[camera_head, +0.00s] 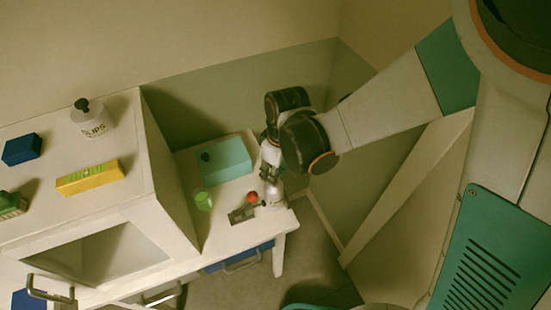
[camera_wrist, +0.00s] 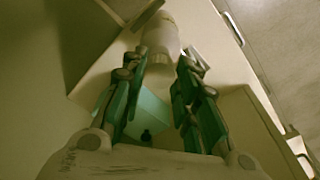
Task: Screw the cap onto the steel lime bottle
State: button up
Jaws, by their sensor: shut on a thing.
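A silvery steel bottle (camera_head: 273,193) stands upright near the right end of the small white table, directly below my gripper (camera_head: 269,172). In the wrist view my gripper (camera_wrist: 163,62) has its two teal fingers on either side of the near end of a pale cylinder. That near end is a ribbed, pale cap (camera_wrist: 159,60), and the fingers are shut on it. The pale bottle body (camera_wrist: 161,30) lies beyond it, in line with it. The cap is hidden by the fingers in the head view. Whether cap and bottle neck are threaded together cannot be told.
Beside the bottle are a red ball (camera_head: 252,197), a dark grey flat item (camera_head: 240,215) and a green cup-like item (camera_head: 203,200). A teal box (camera_head: 226,158) with a black knob stands behind. A white cabinet (camera_head: 172,185) rises at the left, and the wall is close behind.

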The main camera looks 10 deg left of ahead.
jog(key=shift+f+b, duration=1.3)
jog(key=shift+b, duration=0.15)
dwell(1.4)
dwell(0.4)
jog(key=o, duration=0.7)
jog(key=shift+o, duration=0.2)
jog(key=shift+r, duration=0.15)
jog(key=shift+c, duration=0.3)
jog(key=shift+r+p, duration=2.4)
jog(key=shift+r, duration=1.05)
jog(key=shift+o, duration=0.3)
